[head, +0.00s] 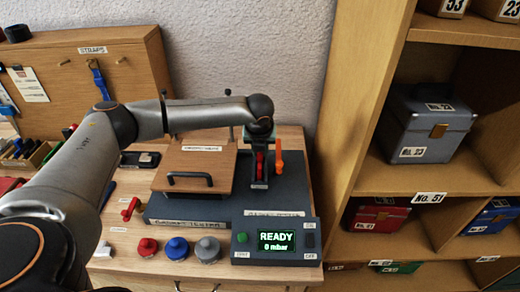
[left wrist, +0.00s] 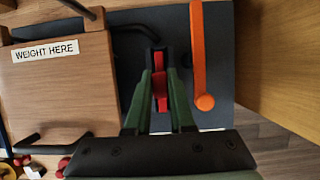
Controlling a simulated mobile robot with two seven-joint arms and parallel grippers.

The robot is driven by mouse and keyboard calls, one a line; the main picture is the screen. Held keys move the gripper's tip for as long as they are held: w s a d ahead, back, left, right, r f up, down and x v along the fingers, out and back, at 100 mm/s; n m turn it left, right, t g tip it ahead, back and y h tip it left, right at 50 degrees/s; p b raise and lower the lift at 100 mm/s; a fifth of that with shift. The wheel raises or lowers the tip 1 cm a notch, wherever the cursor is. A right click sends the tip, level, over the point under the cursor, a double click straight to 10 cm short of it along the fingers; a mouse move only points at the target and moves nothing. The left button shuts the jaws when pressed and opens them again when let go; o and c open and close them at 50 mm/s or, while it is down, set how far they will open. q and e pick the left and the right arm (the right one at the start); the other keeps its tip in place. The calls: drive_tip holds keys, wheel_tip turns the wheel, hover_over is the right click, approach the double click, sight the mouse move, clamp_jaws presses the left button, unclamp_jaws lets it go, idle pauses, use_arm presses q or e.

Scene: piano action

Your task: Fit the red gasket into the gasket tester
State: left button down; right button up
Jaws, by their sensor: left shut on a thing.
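My left gripper (head: 259,165) is over the right part of the gasket tester (head: 225,226), near its back. In the left wrist view its green fingers (left wrist: 160,100) are shut on a narrow red piece (left wrist: 161,90), which I take to be the red gasket, seen edge-on. Its far end is beside a dark upright fixture (left wrist: 156,56); I cannot tell whether it is seated there. An orange lever (left wrist: 199,60) stands just right of the fingers, apart from them. The tester's display (head: 276,241) reads READY, 0 mbar. My right gripper is not in view.
A wooden lid (head: 194,165) with a dark handle lies left of the gripper, marked WEIGHT HERE. Red (head: 147,248), blue (head: 177,248) and grey (head: 208,249) knobbed pieces stand in front. A wooden shelf wall (head: 360,100) rises close on the right.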

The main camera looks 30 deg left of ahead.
use_arm(q)
drive_tip(key=shift+f, duration=0.65)
idle(0.3)
drive_tip(key=c, duration=0.7)
unclamp_jaws()
drive_tip(key=shift+o, duration=0.4)
drive_tip(key=shift+o, duration=0.8)
drive_tip(key=shift+r, duration=3.75)
